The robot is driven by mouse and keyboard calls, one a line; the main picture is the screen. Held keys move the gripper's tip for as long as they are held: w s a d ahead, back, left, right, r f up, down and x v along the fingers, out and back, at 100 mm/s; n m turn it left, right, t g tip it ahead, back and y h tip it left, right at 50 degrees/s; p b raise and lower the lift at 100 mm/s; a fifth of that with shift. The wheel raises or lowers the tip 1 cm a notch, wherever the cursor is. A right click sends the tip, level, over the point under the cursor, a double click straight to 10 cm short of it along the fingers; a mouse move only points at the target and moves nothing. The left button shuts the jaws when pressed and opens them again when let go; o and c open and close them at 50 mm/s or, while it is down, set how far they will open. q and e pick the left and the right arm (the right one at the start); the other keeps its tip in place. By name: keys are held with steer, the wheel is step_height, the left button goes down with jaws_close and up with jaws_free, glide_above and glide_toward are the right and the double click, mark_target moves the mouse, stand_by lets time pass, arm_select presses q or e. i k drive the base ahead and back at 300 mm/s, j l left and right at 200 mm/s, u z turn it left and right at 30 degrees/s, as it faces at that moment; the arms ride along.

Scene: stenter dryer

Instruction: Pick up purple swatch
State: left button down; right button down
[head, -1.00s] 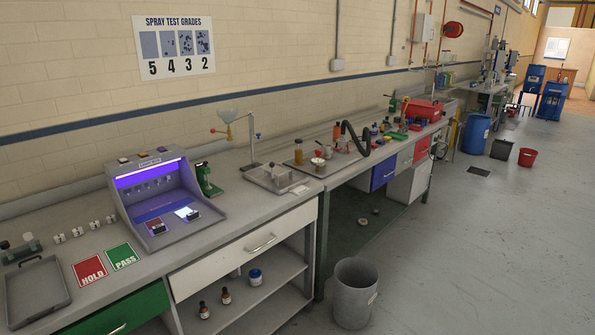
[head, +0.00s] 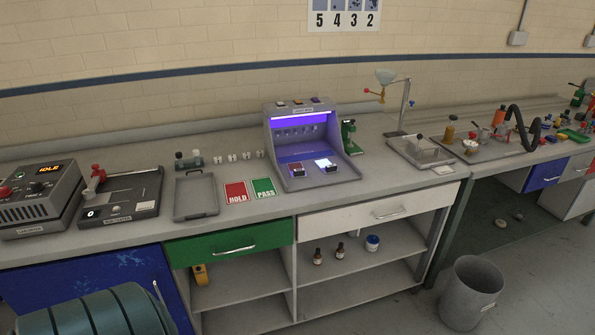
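I cannot clearly make out a purple swatch. A grey light booth (head: 346,172) with a glowing violet lamp stands on the bench in the middle. Inside it lie a dark red piece (head: 296,168) and a brightly lit whitish-blue piece (head: 323,163), both small, with dark parts on them. The violet light makes their true colours hard to tell. Three small coloured items sit on the booth's top; the right one (head: 315,100) looks bluish or purple, but is too small to be sure. Neither of my grippers is in view.
Red HOLD (head: 237,192) and green PASS (head: 264,188) cards lie left of the booth, beside an empty grey tray (head: 195,212). A green device (head: 349,137) stands close on its right. A grey bin (head: 470,293) stands on the floor; a teal cylinder (head: 100,318) fills the lower left.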

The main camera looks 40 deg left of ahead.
mark_target(326, 163)
steer(key=u, duration=1.25)
